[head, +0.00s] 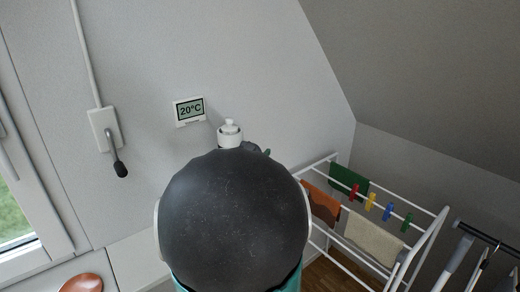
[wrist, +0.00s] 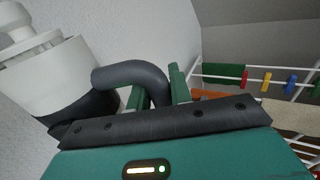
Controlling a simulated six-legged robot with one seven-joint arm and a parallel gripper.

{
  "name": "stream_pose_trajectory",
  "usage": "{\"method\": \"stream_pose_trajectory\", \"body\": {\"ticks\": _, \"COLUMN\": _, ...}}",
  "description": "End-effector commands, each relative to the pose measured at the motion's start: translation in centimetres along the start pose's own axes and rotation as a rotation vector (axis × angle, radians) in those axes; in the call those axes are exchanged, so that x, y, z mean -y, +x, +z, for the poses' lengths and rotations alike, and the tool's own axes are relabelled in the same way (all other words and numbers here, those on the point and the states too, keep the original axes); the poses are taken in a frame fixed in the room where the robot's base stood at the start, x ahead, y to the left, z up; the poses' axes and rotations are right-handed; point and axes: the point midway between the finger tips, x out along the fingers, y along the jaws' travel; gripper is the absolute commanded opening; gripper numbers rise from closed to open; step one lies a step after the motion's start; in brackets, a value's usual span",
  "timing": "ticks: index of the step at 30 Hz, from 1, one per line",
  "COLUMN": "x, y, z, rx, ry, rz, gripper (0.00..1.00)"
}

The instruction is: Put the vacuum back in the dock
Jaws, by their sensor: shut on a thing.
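The vacuum (wrist: 52,75) fills the left of the wrist view, with a white body, a stepped white end at top left and a dark lower part. Its curved dark grey handle (wrist: 132,73) passes between the green fingers of my gripper (wrist: 155,90), which is shut on it. In the head view, the white knobbed end of the vacuum (head: 229,134) shows close to the wall, below and right of the display. I cannot make out a dock for certain.
A white wall display (head: 189,110) reads 20°C. A white wall plate with a dark-tipped lever (head: 108,135) is left of it, beside a window. A drying rack (head: 430,240) with cloths and coloured pegs stands at right. A brown bowl (head: 82,283) is at bottom left.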

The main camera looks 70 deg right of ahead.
Motion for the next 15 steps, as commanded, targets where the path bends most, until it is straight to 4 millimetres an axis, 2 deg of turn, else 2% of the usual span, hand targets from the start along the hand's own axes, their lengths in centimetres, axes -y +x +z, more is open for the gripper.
{"method": "stream_pose_trajectory", "body": {"ticks": 15, "x": 0.0, "y": 0.1, "z": -2.7, "rx": 0.005, "ry": 0.003, "rz": 0.000, "gripper": 0.00}}
